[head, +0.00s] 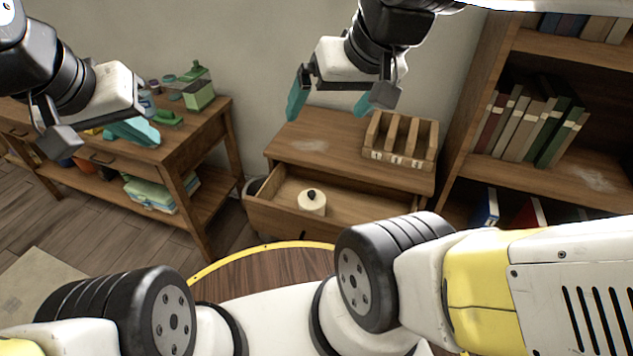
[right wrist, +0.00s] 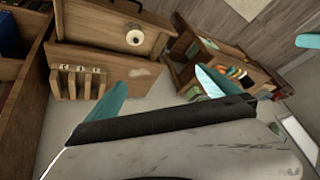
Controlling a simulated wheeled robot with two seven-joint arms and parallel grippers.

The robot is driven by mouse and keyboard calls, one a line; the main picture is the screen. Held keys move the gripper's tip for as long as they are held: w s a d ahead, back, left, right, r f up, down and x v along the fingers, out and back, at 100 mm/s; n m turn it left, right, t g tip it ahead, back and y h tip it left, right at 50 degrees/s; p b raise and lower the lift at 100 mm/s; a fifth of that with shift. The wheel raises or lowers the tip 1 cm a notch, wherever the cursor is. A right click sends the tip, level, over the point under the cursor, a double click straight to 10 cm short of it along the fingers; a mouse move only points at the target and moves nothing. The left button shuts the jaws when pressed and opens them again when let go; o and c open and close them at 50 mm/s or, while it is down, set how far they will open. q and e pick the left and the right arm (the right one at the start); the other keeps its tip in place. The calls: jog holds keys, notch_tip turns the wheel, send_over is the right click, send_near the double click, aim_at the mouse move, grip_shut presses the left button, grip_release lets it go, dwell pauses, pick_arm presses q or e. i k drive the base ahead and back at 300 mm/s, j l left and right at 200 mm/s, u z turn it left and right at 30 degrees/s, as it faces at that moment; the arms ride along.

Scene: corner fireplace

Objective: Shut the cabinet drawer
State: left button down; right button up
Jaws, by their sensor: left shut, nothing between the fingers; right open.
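The wooden cabinet (head: 330,150) stands against the wall in the middle of the head view. Its drawer (head: 268,217) is pulled out, and a cream round jar with a dark knob (head: 312,202) stands inside it. The drawer (right wrist: 85,32) and jar (right wrist: 134,37) also show in the right wrist view. My right gripper (head: 330,103) is open and empty, above the cabinet top in the picture, with its teal fingers wide apart. My left gripper (head: 140,132) is shut and empty at the left, in front of the side table in the picture.
A slotted wooden rack (head: 400,140) stands on the cabinet's right top. A side table (head: 190,150) with a green-and-clear container (head: 198,92) and other items is at left. A bookshelf (head: 480,120) stands close on the right. Floor (head: 110,235) shows clear between table and my base.

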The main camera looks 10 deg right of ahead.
aim_at(274, 211)
jog(key=k+l, duration=0.1)
jog(key=l, duration=0.25)
jog(key=k+l, duration=0.15)
jog(key=l, duration=0.15)
jog(key=k+l, duration=0.1)
jog(key=l, duration=0.25)
jog(key=k+l, duration=0.1)
jog(key=l, duration=0.2)
jog(key=u, duration=0.05)
